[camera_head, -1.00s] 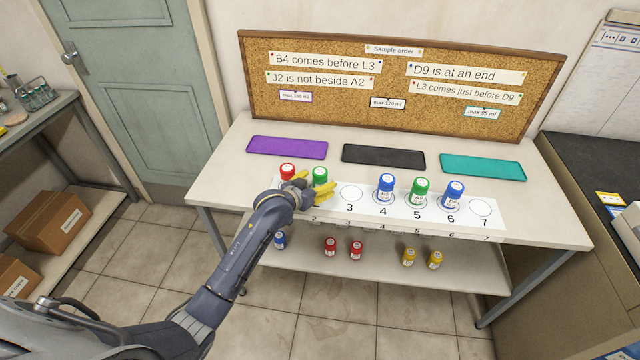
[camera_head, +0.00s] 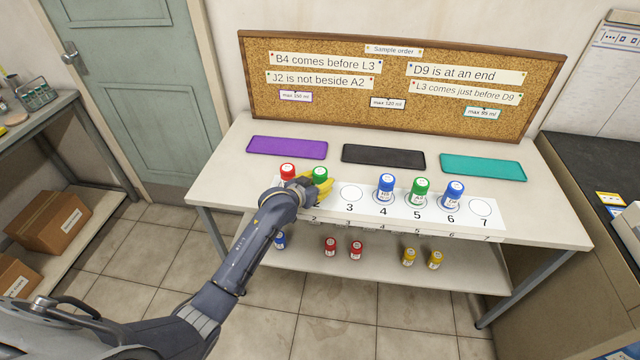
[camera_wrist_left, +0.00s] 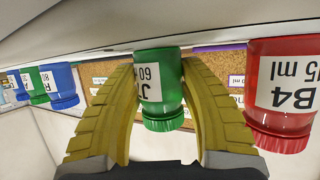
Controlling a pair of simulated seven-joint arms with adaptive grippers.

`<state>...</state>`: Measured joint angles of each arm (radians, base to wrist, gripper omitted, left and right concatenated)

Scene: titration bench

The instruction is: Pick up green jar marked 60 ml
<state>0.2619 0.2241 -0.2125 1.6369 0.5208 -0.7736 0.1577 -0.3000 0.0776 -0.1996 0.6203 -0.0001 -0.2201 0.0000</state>
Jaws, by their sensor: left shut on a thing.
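The green jar (camera_head: 320,174) stands at place 2 of the numbered strip. In the left wrist view the green jar (camera_wrist_left: 160,88) shows upside down, with a label reading "60" and part of a "J". My left gripper (camera_head: 309,180) has yellow fingers, one on each side of the jar, and is shut on it. The left gripper (camera_wrist_left: 163,100) also shows in the wrist view. The jar's base looks to be at the strip, though the gripper hides much of it. My right gripper is not in view.
A red jar marked B4 (camera_head: 287,171) stands close on the left. Blue (camera_head: 386,184), green (camera_head: 420,188) and blue (camera_head: 454,192) jars stand at places 4 to 6. Places 3 (camera_head: 351,194) and 7 are empty. Purple (camera_head: 287,148), black (camera_head: 383,157) and teal (camera_head: 482,167) mats lie bare behind.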

